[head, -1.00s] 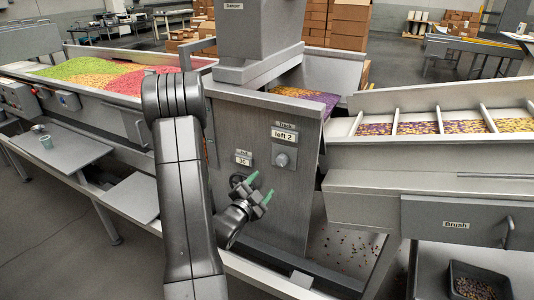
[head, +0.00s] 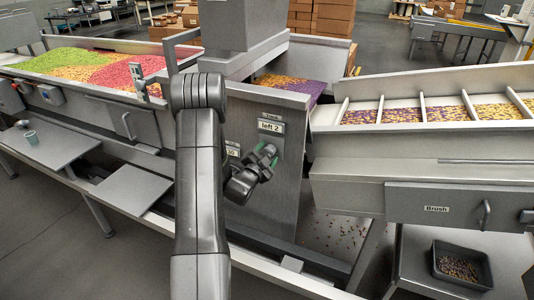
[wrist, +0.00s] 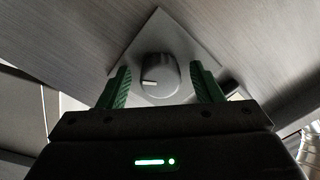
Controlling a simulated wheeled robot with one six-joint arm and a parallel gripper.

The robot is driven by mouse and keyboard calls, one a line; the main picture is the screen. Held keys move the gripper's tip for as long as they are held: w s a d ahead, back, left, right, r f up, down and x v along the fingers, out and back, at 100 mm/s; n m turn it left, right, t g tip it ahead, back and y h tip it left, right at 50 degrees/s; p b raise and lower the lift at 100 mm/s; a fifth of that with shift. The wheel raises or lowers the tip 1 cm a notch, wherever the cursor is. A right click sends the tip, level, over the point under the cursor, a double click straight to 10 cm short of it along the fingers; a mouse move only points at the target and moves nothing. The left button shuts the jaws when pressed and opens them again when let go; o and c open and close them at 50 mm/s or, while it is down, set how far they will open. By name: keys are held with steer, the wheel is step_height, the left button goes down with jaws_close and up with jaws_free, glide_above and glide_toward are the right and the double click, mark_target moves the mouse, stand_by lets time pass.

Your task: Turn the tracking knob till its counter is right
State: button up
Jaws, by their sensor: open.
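The Track counter (head: 270,127) on the grey panel reads "left 2" in the head view. The tracking knob (wrist: 159,74) is a grey round knob with a white mark, on a square plate, in the wrist view. The mark points to the left in that view. My gripper (head: 268,156) is just below the counter in the head view and hides the knob there. In the wrist view my gripper (wrist: 162,82) is open. Its green fingers stand on either side of the knob, with gaps visible on both sides.
A second counter (head: 232,150) is left of the Track counter, partly hidden by my arm. The candy drum's feed chute with purple and yellow candy (head: 290,83) is above the panel. A Brush drawer (head: 432,209) and a black bin (head: 462,270) are at the right.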

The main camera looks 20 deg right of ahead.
steer(key=c, duration=1)
steer(key=shift+f+n+b, duration=0.1)
steer(key=shift+n+b, duration=0.3)
steer(key=shift+b, duration=0.25)
